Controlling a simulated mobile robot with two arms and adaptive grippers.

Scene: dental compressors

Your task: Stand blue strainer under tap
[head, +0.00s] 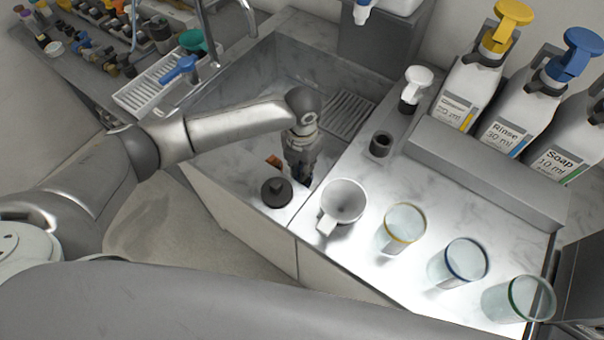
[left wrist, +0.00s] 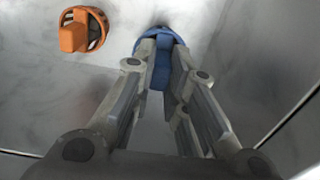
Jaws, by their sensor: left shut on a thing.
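The blue strainer (left wrist: 160,64) shows in the left wrist view, between the two fingertips of my left gripper (left wrist: 168,62). My left gripper is shut on its upright blue part, and its round rim lies just beyond the fingers. In the head view my left gripper (head: 300,178) points down into the sink (head: 262,80) near its front edge, and the blue strainer is hidden there. The chrome tap (head: 204,32) rises at the sink's back left, well away from the gripper. My right gripper cannot be made out.
An orange strainer (left wrist: 84,30) lies on the sink floor beside the blue one. A dark round knob (head: 276,191) stands at the sink's front edge. A white mug (head: 343,201) and several glasses stand on the right counter. A white rack (head: 150,88) is left of the sink.

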